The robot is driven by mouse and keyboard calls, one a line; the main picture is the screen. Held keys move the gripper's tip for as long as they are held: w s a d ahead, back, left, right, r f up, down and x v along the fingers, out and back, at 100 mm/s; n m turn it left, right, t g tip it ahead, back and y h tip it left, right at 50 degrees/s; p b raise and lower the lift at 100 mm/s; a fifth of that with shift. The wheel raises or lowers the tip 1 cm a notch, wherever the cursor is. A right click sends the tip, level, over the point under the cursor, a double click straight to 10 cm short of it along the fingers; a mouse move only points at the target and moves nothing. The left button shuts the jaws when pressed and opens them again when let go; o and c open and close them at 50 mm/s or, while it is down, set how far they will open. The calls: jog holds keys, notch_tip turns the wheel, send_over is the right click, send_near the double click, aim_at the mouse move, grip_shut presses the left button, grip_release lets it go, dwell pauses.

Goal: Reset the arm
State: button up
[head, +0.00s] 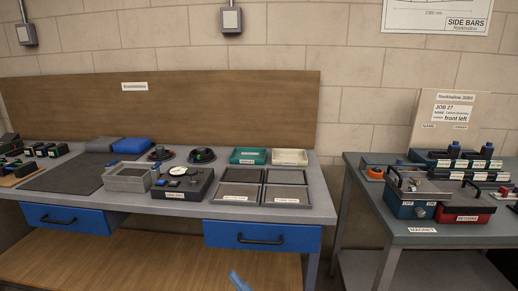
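My gripper does not show in the head view. No other object is named by the task.
A grey workbench (100,208) with blue drawers holds a dark mat (65,178), a grey open box (128,180), a black gauge unit (182,185) and several shallow trays (288,194). A second table (375,203) at right carries blue and red boxes (463,213). A gap separates the tables.

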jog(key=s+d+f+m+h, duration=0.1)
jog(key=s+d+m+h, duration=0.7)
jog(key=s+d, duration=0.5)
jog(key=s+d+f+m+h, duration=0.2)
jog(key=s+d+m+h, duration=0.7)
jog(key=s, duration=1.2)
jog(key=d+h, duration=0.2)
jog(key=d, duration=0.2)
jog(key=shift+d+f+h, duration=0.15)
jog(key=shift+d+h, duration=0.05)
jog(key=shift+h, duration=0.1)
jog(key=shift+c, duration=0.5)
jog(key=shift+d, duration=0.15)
